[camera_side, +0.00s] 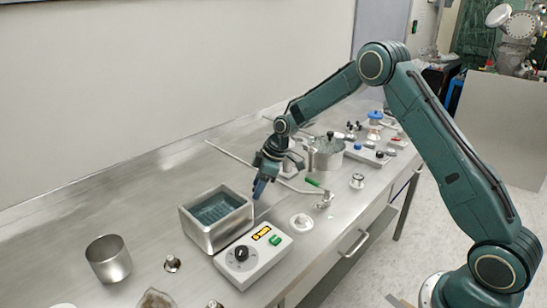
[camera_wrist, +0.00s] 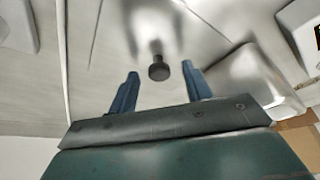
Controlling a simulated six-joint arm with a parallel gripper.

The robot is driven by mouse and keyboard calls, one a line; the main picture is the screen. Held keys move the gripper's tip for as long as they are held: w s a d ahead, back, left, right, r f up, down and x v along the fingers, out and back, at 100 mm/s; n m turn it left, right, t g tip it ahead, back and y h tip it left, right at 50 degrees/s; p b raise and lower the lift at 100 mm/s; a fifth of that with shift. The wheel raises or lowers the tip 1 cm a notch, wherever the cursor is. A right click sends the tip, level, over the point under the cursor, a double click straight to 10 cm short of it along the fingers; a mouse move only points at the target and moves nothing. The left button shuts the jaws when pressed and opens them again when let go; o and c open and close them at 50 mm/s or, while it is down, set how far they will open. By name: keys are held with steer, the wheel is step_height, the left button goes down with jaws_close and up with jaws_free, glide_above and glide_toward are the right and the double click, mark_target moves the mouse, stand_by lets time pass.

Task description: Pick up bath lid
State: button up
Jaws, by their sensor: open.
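The bath lid shows in the wrist view as a shiny steel surface with a dark round knob (camera_wrist: 158,72). The knob appears between my two blue fingertips, and I see bare space on both sides of it. My gripper (camera_wrist: 160,69) is open and empty. In the side view my gripper (camera_side: 262,188) points down just behind and right of the open steel bath (camera_side: 213,238), which holds bluish liquid. I cannot make out the lid clearly in the side view. How far the fingertips are above the knob is hard to tell.
A white control box (camera_side: 250,268) with a black dial stands in front of the bath. A steel beaker (camera_side: 108,262) stands at left. A steel pot (camera_side: 327,158), a green-handled valve (camera_side: 318,190) and small fittings lie to the right. The bench behind the bath is clear.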

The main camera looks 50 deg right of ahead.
stand_by(0.3)
jaws_close()
steer(key=shift+r, duration=0.15)
step_height(320, 180, up, 20)
stand_by(0.8)
stand_by(0.4)
